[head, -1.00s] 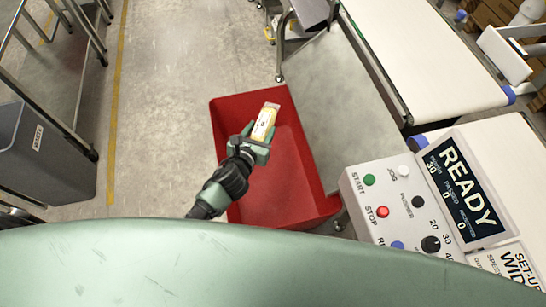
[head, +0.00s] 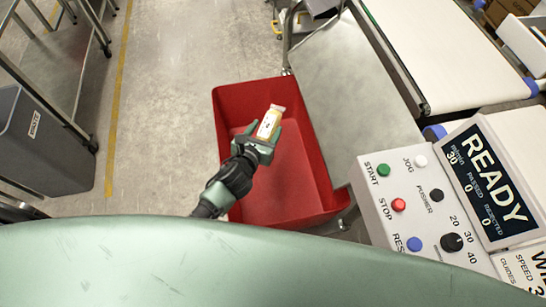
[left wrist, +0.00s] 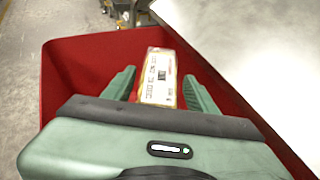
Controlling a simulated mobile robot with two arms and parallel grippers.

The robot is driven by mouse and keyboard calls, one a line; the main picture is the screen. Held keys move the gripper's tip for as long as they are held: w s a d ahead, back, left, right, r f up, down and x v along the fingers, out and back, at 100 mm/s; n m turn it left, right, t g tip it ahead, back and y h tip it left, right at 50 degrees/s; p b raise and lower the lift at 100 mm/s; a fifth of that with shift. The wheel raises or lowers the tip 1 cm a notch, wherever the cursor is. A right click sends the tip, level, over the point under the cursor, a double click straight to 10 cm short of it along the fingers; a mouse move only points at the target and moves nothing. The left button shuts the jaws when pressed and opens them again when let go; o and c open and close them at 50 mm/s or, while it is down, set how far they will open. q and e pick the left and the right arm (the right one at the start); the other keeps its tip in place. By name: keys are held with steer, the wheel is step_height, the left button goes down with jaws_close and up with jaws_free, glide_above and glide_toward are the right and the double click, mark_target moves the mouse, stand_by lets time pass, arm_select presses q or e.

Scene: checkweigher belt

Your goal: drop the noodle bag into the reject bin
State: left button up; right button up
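The noodle bag (head: 269,122) is a small pale yellow and white packet with dark print. It is over the inside of the red reject bin (head: 318,150), just off the tips of my left gripper (head: 258,138). In the left wrist view the bag (left wrist: 159,78) shows between the two green fingers (left wrist: 160,92), with a narrow red gap on each side, so the fingers look open and apart from it. I cannot tell its exact height above the bin floor. The bin is otherwise empty where I can see. My right gripper is not in view.
A control panel (head: 410,205) with a READY screen (head: 488,182) stands right of the bin. A white belt (head: 440,50) and a grey metal plate (head: 350,85) lie behind it. A grey waste bin (head: 45,140) stands far left; floor between is clear.

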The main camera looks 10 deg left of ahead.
arm_select(q)
steer(key=shift+o, duration=1)
steer(key=shift+p+v, duration=0.3)
steer(key=shift+v, duration=3.65)
